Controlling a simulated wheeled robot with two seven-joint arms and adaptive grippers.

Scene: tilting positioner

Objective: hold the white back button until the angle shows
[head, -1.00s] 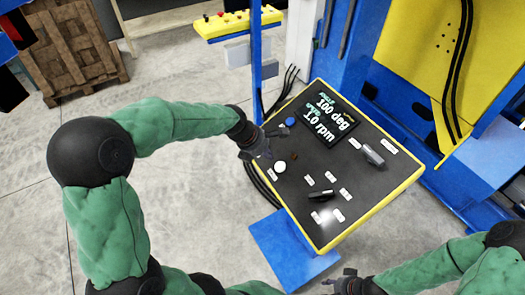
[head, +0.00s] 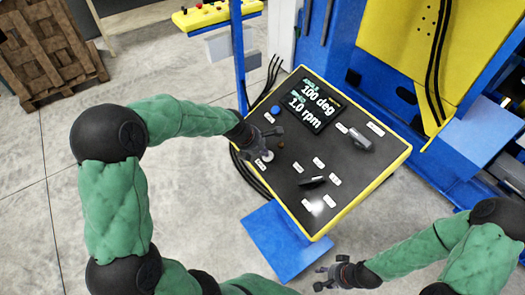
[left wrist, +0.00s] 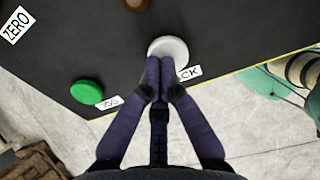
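The white back button (left wrist: 168,48) is on the dark panel beside a label reading "CK", the rest of it hidden. It also shows in the head view (head: 267,156), partly behind my left gripper (head: 270,143). In the left wrist view the left gripper's fingertips (left wrist: 160,66) are together and overlap the button's near edge; I cannot tell whether it is pressed in. No object is between the fingers. My right gripper (head: 323,278) is open and empty, below the panel's near edge.
A green button (left wrist: 87,92) sits left of the white one, and a brown knob (left wrist: 136,4) lies beyond. A blue button (head: 276,109), a black handle (head: 313,181) and a grey switch (head: 360,144) are also on the yellow-edged panel (head: 370,185).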

